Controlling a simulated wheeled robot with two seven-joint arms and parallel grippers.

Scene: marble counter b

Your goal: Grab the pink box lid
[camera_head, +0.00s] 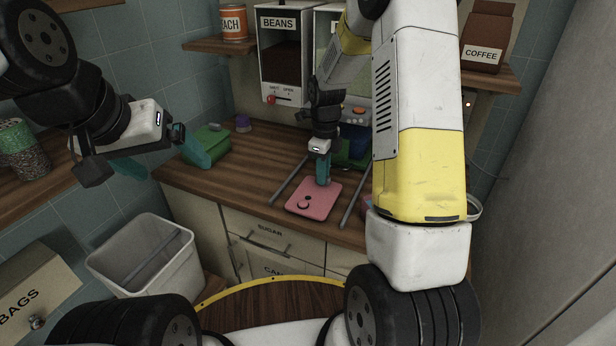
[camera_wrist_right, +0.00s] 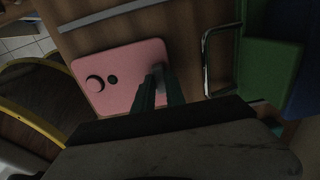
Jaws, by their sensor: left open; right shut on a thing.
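The pink lid (camera_head: 311,201) is a flat rounded plate with a dark crescent and dot on it, near the front edge of the wooden counter. It also shows in the right wrist view (camera_wrist_right: 120,65). My right gripper (camera_head: 323,183) points down at the lid's far part and is shut on it; in the right wrist view the teal fingers (camera_wrist_right: 158,88) meet at its edge, and the exact grip point is partly hidden. My left gripper (camera_head: 185,142) is open and empty, away to the left near a green box. Whether the lid is lifted is hard to tell.
Metal rails (camera_head: 288,181) lie on either side of the lid. A grey bin (camera_head: 150,258) stands below left. A beans dispenser (camera_head: 281,58) is at the back.

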